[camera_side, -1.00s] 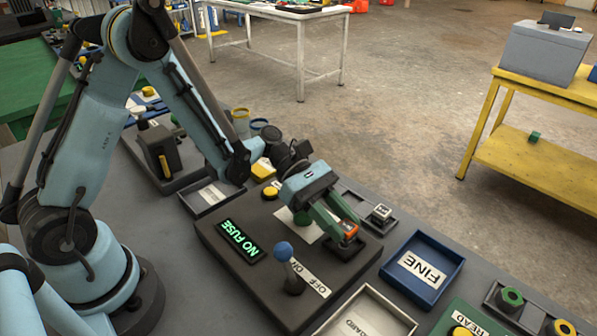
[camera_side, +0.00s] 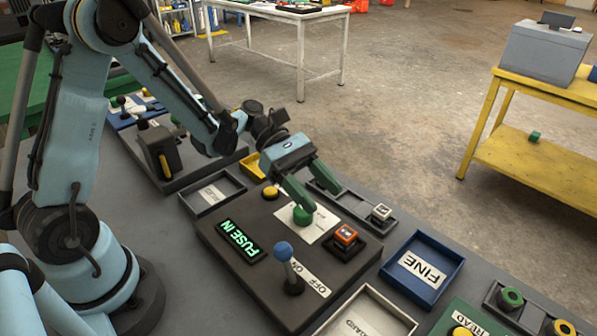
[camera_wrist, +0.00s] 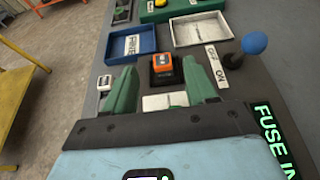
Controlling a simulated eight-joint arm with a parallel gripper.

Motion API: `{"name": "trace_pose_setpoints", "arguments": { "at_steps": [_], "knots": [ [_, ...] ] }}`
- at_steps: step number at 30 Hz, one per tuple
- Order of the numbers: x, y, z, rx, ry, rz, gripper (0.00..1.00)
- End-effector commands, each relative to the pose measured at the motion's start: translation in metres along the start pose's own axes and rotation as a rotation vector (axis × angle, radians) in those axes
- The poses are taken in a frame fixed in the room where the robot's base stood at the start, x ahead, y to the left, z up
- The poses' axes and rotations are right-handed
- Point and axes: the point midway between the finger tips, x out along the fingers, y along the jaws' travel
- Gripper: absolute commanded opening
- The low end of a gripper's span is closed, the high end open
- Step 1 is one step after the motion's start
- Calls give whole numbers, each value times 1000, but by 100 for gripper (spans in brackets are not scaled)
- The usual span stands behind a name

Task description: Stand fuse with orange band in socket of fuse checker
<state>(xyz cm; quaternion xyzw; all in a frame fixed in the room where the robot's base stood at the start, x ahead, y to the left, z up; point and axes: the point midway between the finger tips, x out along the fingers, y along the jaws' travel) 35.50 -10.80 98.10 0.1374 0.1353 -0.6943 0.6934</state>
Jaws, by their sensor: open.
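The fuse with the orange band (camera_side: 346,235) stands in the dark socket (camera_side: 343,246) of the fuse checker (camera_side: 215,213). It also shows in the wrist view (camera_wrist: 162,64), ahead of my fingers. The checker's display (camera_side: 242,240) reads FUSE IN in green. My gripper (camera_side: 322,204) is open and empty, with its green fingers apart. It is back from the fuse, above the checker's white label, and not touching the fuse.
The blue-knobbed lever (camera_side: 284,252) rises from the checker beside the OFF/ON label. A blue FINE tray (camera_side: 452,268) and a pale tray (camera_side: 405,318) lie nearby. A white-topped fuse (camera_side: 381,212) stands in a rack behind the checker.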

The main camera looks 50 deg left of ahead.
Motion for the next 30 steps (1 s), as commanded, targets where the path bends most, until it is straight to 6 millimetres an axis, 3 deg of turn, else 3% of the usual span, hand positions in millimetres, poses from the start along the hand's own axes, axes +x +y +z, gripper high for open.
{"name": "trace_pose_setpoints", "arguments": {
  "at_steps": [3, 9, 17, 23, 30],
  "knots": [
    [-26, 0, 0, -1, 0, 4, 56],
    [-53, 0, 0, 0, 0, 2, 56],
    [-58, -1, 5, 66, 67, 19, 56],
    [-53, -10, 12, 327, 318, 56, 56],
    [-64, -31, 9, 751, 686, 2, 56]
  ]
}}
